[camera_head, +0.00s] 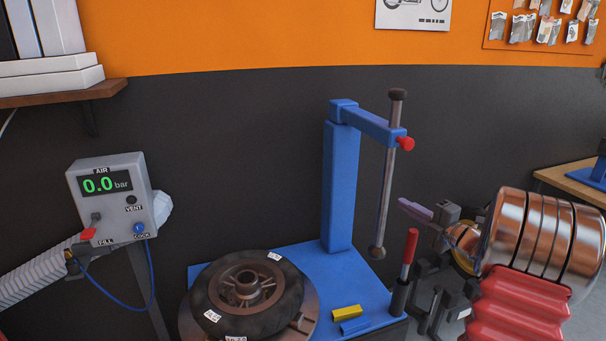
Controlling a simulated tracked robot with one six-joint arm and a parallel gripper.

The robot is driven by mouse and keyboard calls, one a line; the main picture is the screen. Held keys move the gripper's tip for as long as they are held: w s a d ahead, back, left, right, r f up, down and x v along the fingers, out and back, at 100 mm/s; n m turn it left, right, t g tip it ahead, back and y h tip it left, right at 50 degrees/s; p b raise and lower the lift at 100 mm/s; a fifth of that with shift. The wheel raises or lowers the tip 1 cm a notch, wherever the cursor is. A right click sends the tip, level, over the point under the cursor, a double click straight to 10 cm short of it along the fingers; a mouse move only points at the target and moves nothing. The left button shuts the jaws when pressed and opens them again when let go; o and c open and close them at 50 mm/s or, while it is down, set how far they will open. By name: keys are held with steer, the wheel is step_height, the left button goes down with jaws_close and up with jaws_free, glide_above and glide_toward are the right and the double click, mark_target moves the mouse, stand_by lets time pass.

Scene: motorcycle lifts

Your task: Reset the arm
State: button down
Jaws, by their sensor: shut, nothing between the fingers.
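My arm (540,237), with copper-coloured rings and a red ribbed sleeve, reaches in from the lower right. My gripper (404,204) is at its far end and points left, with pale purple fingers closed together and nothing held. It is in the picture to the right of the tyre machine's vertical rod, apart from it as far as I can tell. The gripper is small in this view.
A blue tyre machine (341,188) stands in the middle, with a wheel (247,296) on its turntable and a red-handled lever (408,255) in front. A yellow block (346,312) lies on its base. An air box (111,199) reads 0.0 bar. A bench (574,183) is at right.

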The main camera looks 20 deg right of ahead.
steer(key=s+d+f+m+g+h, duration=0.7)
steer(key=d+f+m+h, duration=0.25)
steer(key=m, duration=0.45)
steer(key=s+a+r+m+g+y, duration=0.1)
steer(key=s+a, duration=0.5)
steer(key=a, duration=1.1)
steer(key=s+a+r+m+g+y, duration=0.2)
steer(key=s+a, duration=0.5)
steer(key=a, duration=1)
steer(key=s+a+r+m+g+y, duration=0.2)
steer(key=s+a+r, duration=0.3)
steer(key=a, duration=1.3)
steer(key=shift+s+r+m+y, duration=0.25)
steer(key=shift+s+m+y, duration=0.15)
steer(key=shift+s+y, duration=0.6)
